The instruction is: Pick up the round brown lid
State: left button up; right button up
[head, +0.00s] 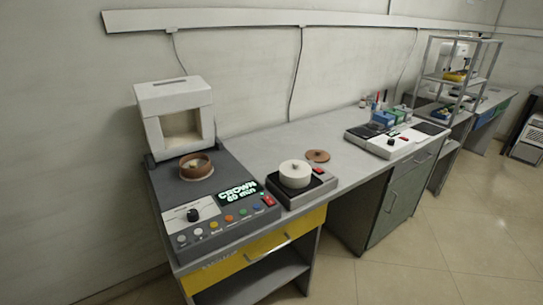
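The round brown lid (318,156) lies flat on the grey bench top, behind and to the right of a white round block (295,174). A small knob-like bump seems to show near its middle. A brown round bowl (196,167) stands on the dark grey machine to the left, with something small and yellowish inside. Neither of my grippers is in the head view.
The dark machine (235,221) has buttons, a dial and a display, with a white open-fronted box (176,113) behind it. The white block sits on a small dark device (311,188) with a red switch. A light-coloured device (385,142) stands further right. Bare bench (263,150) lies left of the lid.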

aim_at(317, 155)
jog(key=i+l+u, duration=0.2)
jog(key=l, duration=0.2)
jog(key=i+l+u, duration=0.2)
jog(key=l, duration=0.2)
jog(key=i+l+u, duration=0.2)
jog(key=l, duration=0.25)
jog(key=l+u, duration=0.2)
jog(key=l, duration=0.25)
jog(key=i+l+u, duration=0.2)
jog(key=l, duration=0.3)
jog(key=l+u, duration=0.2)
jog(key=l, duration=0.25)
